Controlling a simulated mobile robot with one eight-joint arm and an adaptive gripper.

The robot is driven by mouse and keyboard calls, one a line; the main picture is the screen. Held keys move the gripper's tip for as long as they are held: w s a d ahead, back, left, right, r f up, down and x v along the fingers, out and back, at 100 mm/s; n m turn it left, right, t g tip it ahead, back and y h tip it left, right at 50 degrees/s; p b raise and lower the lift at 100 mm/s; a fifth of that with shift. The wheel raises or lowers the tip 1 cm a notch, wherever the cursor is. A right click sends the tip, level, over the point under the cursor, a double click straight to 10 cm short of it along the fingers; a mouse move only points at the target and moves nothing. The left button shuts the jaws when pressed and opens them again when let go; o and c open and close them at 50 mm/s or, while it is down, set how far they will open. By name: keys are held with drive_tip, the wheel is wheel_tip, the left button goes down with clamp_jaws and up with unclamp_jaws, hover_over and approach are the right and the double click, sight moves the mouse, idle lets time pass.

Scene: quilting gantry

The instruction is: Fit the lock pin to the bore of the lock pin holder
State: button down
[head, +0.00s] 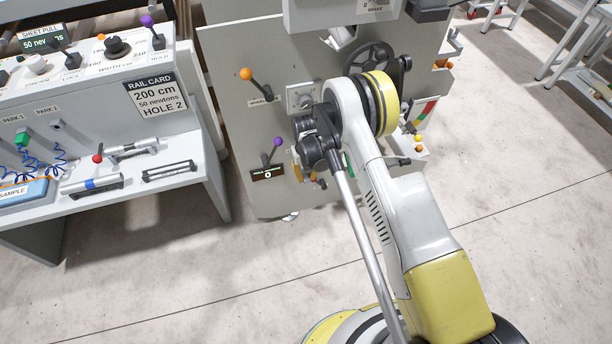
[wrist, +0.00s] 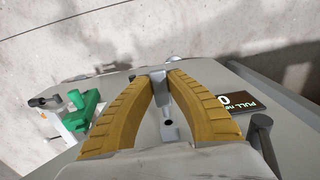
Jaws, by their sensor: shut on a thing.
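My gripper (wrist: 160,76) has two yellow ribbed fingers, shut on a grey piece (wrist: 158,88) at their tips. I cannot tell for sure whether this piece is the lock pin. A short grey cylinder with a dark round hole (wrist: 168,124) shows between the fingers, nearer the palm. I cannot tell whether it belongs to the held piece or is the lock pin holder's bore. In the head view my gripper (head: 311,181) is in front of the grey gantry panel (head: 235,110), mostly hidden by my arm. No clearly recognisable lock pin or holder shows there.
A green handle (wrist: 86,110) stands to the gripper's left in the wrist view. A pull display (head: 268,173) and purple-knobbed lever (head: 271,152) are beside it in the head view. An orange-knobbed lever (head: 259,84) is above. A console (head: 190,150) stands left; the floor in front is clear.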

drive_tip(key=shift+w+a, duration=0.25)
drive_tip(key=shift+w, duration=0.55)
drive_tip(key=shift+w+a, duration=0.25)
drive_tip(key=shift+w, duration=0.55)
drive_tip(key=shift+w+r, duration=0.15)
drive_tip(key=shift+r, duration=0.05)
idle(0.4)
drive_tip(key=c, duration=1.3)
unclamp_jaws()
drive_tip(key=shift+c, duration=0.2)
drive_tip(key=shift+r, duration=0.1)
